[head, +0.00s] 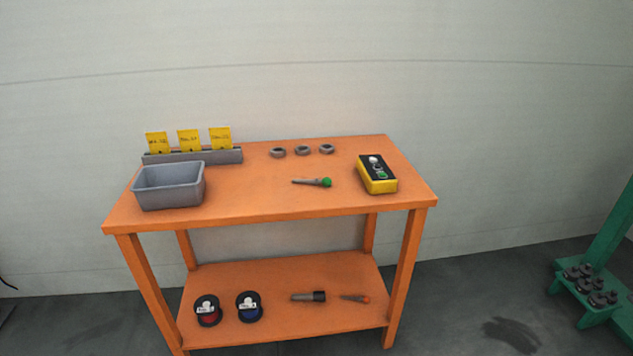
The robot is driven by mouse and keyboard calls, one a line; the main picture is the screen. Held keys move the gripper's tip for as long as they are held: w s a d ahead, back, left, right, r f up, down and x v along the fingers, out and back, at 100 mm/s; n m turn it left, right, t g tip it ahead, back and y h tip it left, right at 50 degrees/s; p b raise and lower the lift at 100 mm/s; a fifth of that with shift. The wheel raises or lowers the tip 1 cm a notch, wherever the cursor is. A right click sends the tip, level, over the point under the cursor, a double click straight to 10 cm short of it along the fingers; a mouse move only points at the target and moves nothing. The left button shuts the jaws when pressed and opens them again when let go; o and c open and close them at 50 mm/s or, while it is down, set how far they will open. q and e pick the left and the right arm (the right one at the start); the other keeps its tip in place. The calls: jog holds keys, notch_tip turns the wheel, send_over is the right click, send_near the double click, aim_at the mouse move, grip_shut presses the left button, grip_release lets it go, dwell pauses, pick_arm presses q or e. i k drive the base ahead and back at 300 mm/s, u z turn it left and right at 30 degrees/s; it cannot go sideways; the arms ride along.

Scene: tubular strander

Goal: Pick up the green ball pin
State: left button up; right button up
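The green ball pin (326,182) lies on the top of the orange table (250,205), right of the middle. Its green ball end points right and its thin grey shaft points left. Nothing covers it. Neither of my grippers shows in the head view.
On the tabletop are a grey bin (170,198), a grey holder with yellow cards (205,157), several grey rings (303,150) and a yellow control box (378,185). The lower shelf (275,275) holds two round spools and two tools. A green stand (597,312) is at right.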

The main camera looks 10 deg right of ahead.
aim_at(326, 181)
jog(key=u, duration=0.5)
jog(key=i, duration=0.85)
jog(key=z, duration=0.35)
